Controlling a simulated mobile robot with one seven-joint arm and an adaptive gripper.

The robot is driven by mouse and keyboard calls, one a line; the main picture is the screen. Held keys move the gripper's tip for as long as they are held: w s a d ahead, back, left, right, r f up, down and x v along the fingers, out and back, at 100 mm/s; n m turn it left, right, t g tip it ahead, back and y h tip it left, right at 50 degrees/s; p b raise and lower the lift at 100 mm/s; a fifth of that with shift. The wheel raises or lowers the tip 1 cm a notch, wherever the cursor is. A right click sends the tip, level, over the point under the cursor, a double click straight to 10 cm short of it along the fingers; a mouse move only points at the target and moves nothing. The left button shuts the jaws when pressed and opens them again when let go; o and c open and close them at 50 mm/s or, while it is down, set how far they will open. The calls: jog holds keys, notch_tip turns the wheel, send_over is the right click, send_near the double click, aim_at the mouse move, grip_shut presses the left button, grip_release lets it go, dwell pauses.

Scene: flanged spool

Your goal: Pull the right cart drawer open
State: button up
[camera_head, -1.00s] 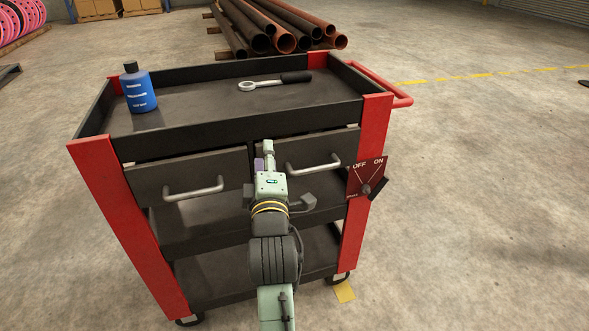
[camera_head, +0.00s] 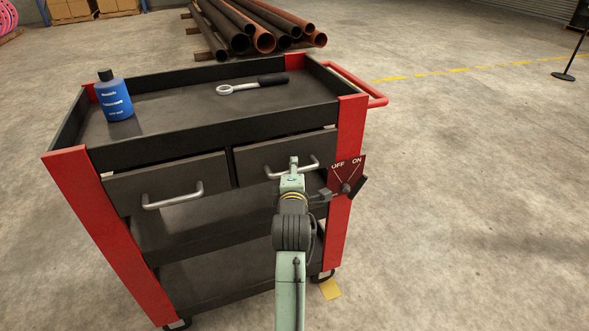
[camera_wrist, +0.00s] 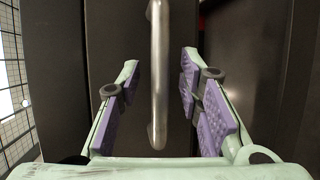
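The right cart drawer (camera_head: 262,160) has a dark front with a silver bar handle (camera_head: 276,174). Its front looks about level with that of the left drawer. My gripper (camera_head: 293,165) is in front of this handle and hides part of it. In the wrist view the handle (camera_wrist: 159,80) runs upright between my two purple-padded fingers (camera_wrist: 160,62). The fingers are apart, with a visible gap on each side of the bar, so my gripper is open and holds nothing.
The left drawer (camera_head: 140,186) has its own handle (camera_head: 172,200). A red OFF/ON switch plate (camera_head: 347,172) sits on the right post, close to my gripper. A blue bottle (camera_head: 115,102) and a ratchet (camera_head: 250,85) lie or stand on the top tray.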

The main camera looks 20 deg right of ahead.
jog(key=shift+w+d, duration=0.1)
jog(key=shift+w, duration=0.2)
jog(key=shift+c, duration=0.5)
grip_shut()
